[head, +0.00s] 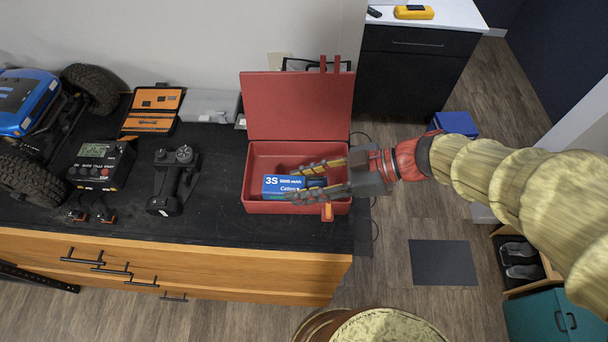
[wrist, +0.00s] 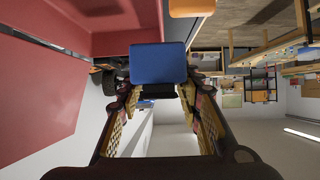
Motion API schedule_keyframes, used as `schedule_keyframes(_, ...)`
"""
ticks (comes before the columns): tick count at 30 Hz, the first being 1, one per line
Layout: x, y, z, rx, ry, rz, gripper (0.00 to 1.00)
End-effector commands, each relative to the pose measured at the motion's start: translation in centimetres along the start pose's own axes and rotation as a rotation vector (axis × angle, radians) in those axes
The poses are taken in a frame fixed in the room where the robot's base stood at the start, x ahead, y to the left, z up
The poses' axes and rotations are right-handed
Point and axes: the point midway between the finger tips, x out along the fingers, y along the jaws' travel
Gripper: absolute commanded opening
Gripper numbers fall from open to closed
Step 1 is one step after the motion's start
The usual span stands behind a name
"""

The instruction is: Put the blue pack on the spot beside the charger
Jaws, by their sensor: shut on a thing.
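The blue pack (head: 279,185), with white "3S" lettering, is at the open red box (head: 251,160); whether it touches the box floor is unclear. My gripper (head: 294,185) reaches in from the right and is shut on the pack, one finger along each side. In the wrist view the blue pack (wrist: 158,62) sits between the fingertips, its end face showing. The fingers hide part of the pack in the head view. The charger (head: 101,165), a black unit with a small screen, stands on the dark bench top to the left. I cannot make out a marked spot beside it.
The box's raised lid (head: 297,105) stands behind the pack. A black handheld controller (head: 174,180) stands between charger and box. An orange tool case (head: 154,110) and a grey case (head: 208,105) lie behind. A blue crawler (head: 30,105) fills the far left.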

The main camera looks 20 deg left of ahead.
Motion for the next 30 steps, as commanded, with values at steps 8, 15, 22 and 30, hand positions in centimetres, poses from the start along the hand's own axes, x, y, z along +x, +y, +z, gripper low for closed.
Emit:
schedule_keyframes(8,1.5,4.4,2.7,0.005,0.001,-0.001,0.00)
schedule_keyframes(15,2.7,6.6,4.9,0.000,0.000,0.000,0.00)
schedule_keyframes(22,3.1,7.3,5.6,0.000,0.000,0.001,0.00)
schedule_keyframes(30,4.7,8.0,8.6,-0.003,0.001,0.001,0.00)
